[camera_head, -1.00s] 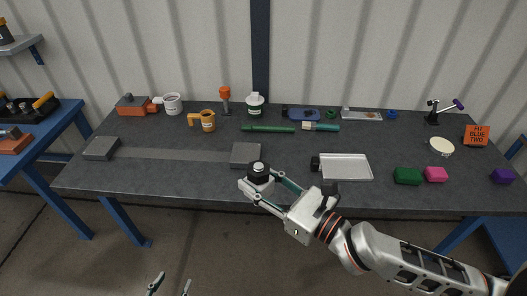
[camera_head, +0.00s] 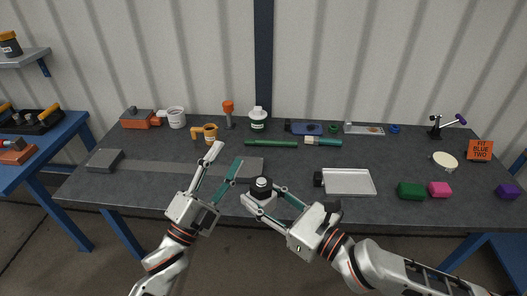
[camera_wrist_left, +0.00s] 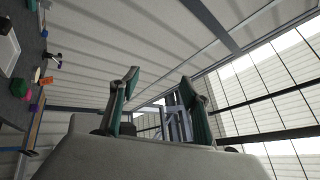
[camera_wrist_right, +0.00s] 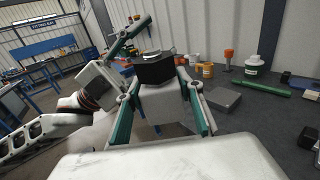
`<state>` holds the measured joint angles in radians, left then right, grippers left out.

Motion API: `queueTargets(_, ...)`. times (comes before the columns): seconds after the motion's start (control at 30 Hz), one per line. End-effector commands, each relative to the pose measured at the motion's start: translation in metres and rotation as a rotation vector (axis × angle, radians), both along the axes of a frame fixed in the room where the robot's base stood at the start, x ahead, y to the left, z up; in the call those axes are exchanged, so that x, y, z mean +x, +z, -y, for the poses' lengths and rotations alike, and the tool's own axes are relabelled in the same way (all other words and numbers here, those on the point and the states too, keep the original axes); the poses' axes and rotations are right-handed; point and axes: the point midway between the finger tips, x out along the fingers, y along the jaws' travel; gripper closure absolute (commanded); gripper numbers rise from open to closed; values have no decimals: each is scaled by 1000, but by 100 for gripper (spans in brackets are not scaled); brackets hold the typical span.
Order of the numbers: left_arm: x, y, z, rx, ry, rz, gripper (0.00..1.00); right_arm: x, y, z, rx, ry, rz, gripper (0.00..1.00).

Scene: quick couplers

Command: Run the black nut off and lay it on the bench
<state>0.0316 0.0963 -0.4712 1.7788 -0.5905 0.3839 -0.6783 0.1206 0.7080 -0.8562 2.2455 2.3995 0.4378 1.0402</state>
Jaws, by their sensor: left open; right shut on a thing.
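My right gripper (camera_head: 263,202) is shut on a grey coupler block (camera_head: 256,199) and holds it above the bench's front edge. The black nut (camera_head: 261,184) sits on top of the block, with a light metal end at its centre. In the right wrist view, the nut (camera_wrist_right: 155,69) stands above the block (camera_wrist_right: 163,103) between the green-padded fingers. My left gripper (camera_head: 228,154) is open and empty, to the left of the nut and apart from it. The left wrist view shows nothing between its fingers (camera_wrist_left: 160,82).
The dark bench (camera_head: 130,192) has free room near its front left. A grey block (camera_head: 104,160) lies at its left, and a silver tray (camera_head: 348,182) right of my right gripper. Mugs, bottles and tools line the back. Green (camera_head: 411,190) and pink (camera_head: 440,189) blocks lie right.

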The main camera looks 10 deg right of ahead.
Motion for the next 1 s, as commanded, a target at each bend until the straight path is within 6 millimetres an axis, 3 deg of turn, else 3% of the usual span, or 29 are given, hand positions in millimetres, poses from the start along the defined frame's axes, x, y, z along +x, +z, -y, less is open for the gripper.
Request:
queueTargets(0.03,-1,21,13,29,-18,85,53,0,2,0,1,1,3,100)
queueTargets(0.2,-19,81,57,136,-79,383,53,0,2,0,1,1,3,100)
queueTargets(0.37,-52,127,103,245,-134,696,53,0,2,0,1,1,3,100)
queueTargets(0.5,-91,155,142,341,-186,1005,53,0,2,0,1,1,3,100)
queueTargets(0.73,-157,165,191,476,-276,1539,53,0,2,0,1,1,3,100)
queueTargets(1.0,-206,133,213,577,-419,2150,53,0,2,0,1,1,3,100)
